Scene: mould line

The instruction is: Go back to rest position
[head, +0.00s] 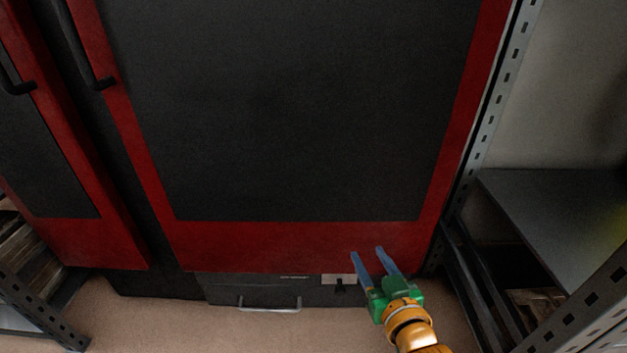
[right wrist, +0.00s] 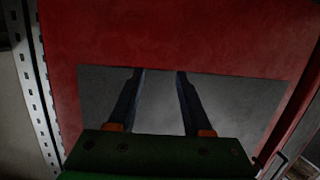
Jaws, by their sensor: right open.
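My right gripper (head: 367,256) is low at the right in the head view, with a green body and two bluish fingers. The fingers are apart with nothing between them. They overlap the lower red border of a large red and dark grey door (head: 300,110); I cannot tell if they touch it. In the right wrist view, the gripper (right wrist: 160,73) shows two parted dark fingers in front of the door's grey panel (right wrist: 240,105) and red border (right wrist: 180,35). My left gripper is not in view.
A low dark drawer front with a silver handle (head: 270,308) sits under the door. A second red-framed door (head: 40,120) stands at left. Metal shelving (head: 570,225) stands close at right, another rack (head: 40,310) at lower left. Beige floor (head: 140,325) is clear in front.

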